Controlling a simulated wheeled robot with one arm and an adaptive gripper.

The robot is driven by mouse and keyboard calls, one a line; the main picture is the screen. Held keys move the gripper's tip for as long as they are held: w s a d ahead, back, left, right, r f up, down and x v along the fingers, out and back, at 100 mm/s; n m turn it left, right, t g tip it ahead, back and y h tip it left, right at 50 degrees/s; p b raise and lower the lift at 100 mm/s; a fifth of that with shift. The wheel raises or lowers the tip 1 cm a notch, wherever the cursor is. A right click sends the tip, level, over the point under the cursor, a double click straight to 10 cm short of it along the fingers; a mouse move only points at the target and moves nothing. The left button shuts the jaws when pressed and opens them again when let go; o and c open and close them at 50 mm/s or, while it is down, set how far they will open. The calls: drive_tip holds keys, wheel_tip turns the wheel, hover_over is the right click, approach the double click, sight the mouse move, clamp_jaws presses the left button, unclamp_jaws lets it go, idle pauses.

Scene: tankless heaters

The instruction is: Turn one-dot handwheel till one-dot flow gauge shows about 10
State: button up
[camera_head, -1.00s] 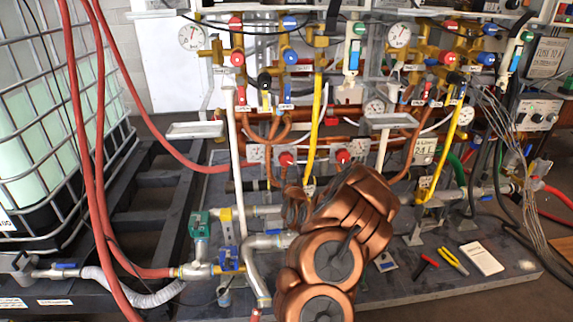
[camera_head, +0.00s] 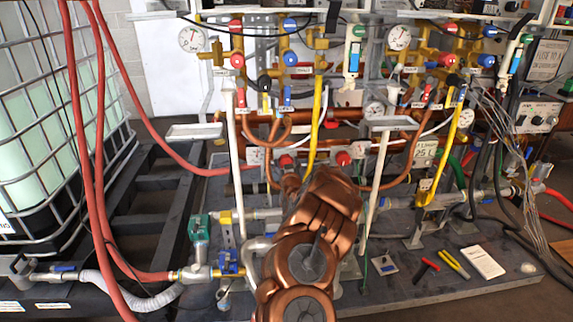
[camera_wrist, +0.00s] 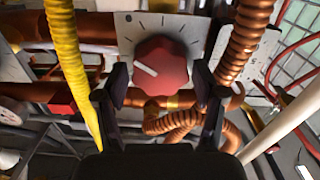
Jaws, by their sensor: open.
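A red handwheel (camera_wrist: 160,67) with a white pointer line sits on a pale plate (camera_wrist: 196,32) with black tick marks in the wrist view. A black dot shows near the plate's upper left corner. My gripper (camera_wrist: 161,84) is open, with one black finger on each side of the handwheel; contact is unclear. In the head view a red handwheel (camera_head: 286,160) stands just beyond my copper-coloured arm, which hides my fingers. A second red handwheel (camera_head: 343,158) is to its right. Round dial gauges stand at upper left (camera_head: 192,39) and upper right (camera_head: 399,37); their numbers are too small to read.
A yellow pipe (camera_wrist: 66,65) and ribbed copper hoses (camera_wrist: 243,45) run close beside the handwheel in the wrist view. White uprights (camera_head: 236,160) flank my arm. Pliers (camera_head: 453,264) and a red-handled tool (camera_head: 425,270) lie on the dark base plate.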

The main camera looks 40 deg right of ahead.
drive_tip(key=shift+w+d, duration=0.1)
drive_tip(key=shift+c, duration=0.4)
drive_tip(key=c, duration=0.8)
drive_tip(key=shift+f+m+b, duration=0.1)
drive_tip(key=shift+m+b, duration=0.2)
drive_tip(key=shift+b, duration=0.3)
drive_tip(key=m+b, duration=0.5)
drive_tip(key=b, duration=0.2)
drive_tip(key=m+b, duration=0.6)
drive_tip(key=shift+d+f+b, duration=0.15)
drive_tip(key=shift+b, duration=0.2)
drive_tip(key=shift+m, duration=0.3)
